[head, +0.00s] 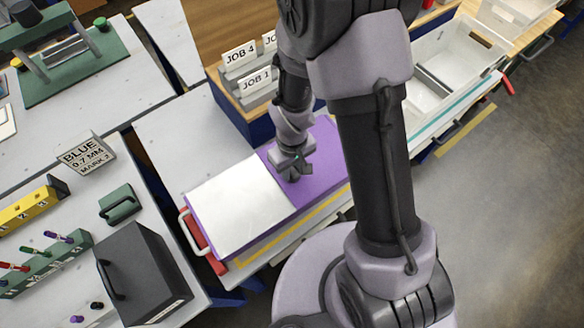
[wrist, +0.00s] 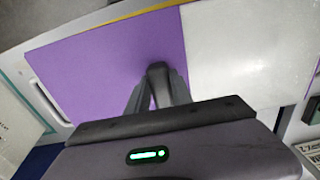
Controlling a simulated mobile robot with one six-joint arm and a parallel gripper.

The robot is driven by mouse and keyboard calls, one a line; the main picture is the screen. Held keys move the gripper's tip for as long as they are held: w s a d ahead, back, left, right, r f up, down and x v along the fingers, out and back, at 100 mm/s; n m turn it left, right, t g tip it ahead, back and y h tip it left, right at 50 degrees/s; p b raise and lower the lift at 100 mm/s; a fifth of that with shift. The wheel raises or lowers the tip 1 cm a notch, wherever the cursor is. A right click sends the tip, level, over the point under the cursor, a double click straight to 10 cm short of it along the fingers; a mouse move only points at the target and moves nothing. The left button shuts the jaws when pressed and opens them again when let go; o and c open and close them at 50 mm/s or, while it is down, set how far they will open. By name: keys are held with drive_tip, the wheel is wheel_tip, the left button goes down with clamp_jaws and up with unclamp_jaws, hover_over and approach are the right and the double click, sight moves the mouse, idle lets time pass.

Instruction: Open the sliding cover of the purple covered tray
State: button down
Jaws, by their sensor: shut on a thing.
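The purple covered tray (head: 212,245) lies on the grey bench. Its purple sliding cover (head: 325,150) spans the right part in the head view, and a flat white area (head: 235,205) shows at the left part. In the wrist view the purple cover (wrist: 100,60) is on the left and the white area (wrist: 240,50) on the right. My gripper (head: 292,165) points down at the cover close to its edge with the white area. Its fingers (wrist: 157,72) are together, shut on a part of the cover that they hide.
A holder with JOB cards (head: 250,80) stands behind the tray. White bins (head: 455,60) are at the right. Red blocks (head: 188,225) and a white handle (head: 190,237) are at the tray's left end. A black box (head: 140,275) stands on the bench at the left.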

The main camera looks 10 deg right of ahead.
idle(0.8)
drive_tip(key=shift+a, duration=0.35)
drive_tip(key=s+a+b, duration=0.1)
drive_tip(key=s+a, duration=0.1)
drive_tip(key=a, duration=0.4)
drive_tip(key=s+a+b, duration=0.1)
drive_tip(key=s+a, duration=0.2)
drive_tip(key=a, duration=0.4)
drive_tip(key=s+a+b, duration=0.1)
drive_tip(key=s+a, duration=0.2)
drive_tip(key=a, duration=0.3)
drive_tip(key=shift+s+a, duration=0.15)
drive_tip(key=shift+s, duration=0.1)
drive_tip(key=c, duration=1.1)
unclamp_jaws()
wheel_tip(320, 180, up, 18)
drive_tip(key=p, duration=0.5)
drive_tip(key=shift+f, duration=0.25)
